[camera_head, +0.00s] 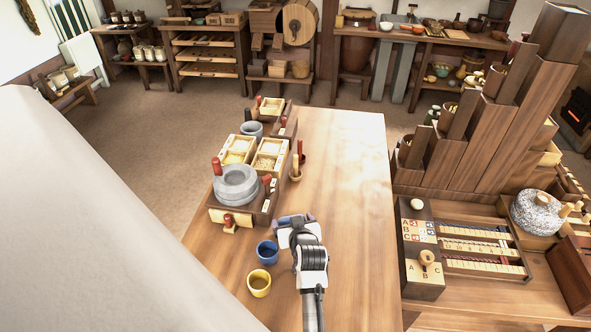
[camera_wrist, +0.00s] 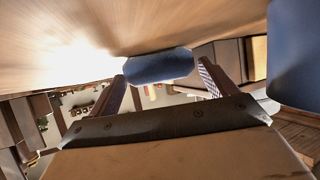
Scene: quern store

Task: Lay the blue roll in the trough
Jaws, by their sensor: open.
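The blue roll (camera_wrist: 158,66) lies on the wooden table (camera_head: 345,185). In the wrist view it is at the fingertips, roughly spanning the gap between them; whether either finger touches it I cannot tell. In the head view my gripper (camera_head: 296,222) is low over the table and hides most of the roll. My gripper is open, and its two fingers also show in the wrist view (camera_wrist: 163,72). A long wooden tray (camera_head: 262,217) with a grey stone quern (camera_head: 236,184) and grain boxes (camera_head: 270,153) stands to the left. I cannot tell which part is the trough.
A blue cup (camera_head: 267,252) stands close left of my gripper and shows large in the wrist view (camera_wrist: 294,55). A yellow cup (camera_head: 259,284) is nearer. A small wooden mortar (camera_head: 295,172) stands beyond. The table's right half is clear; a stepped wooden rack (camera_head: 485,135) stands beyond it.

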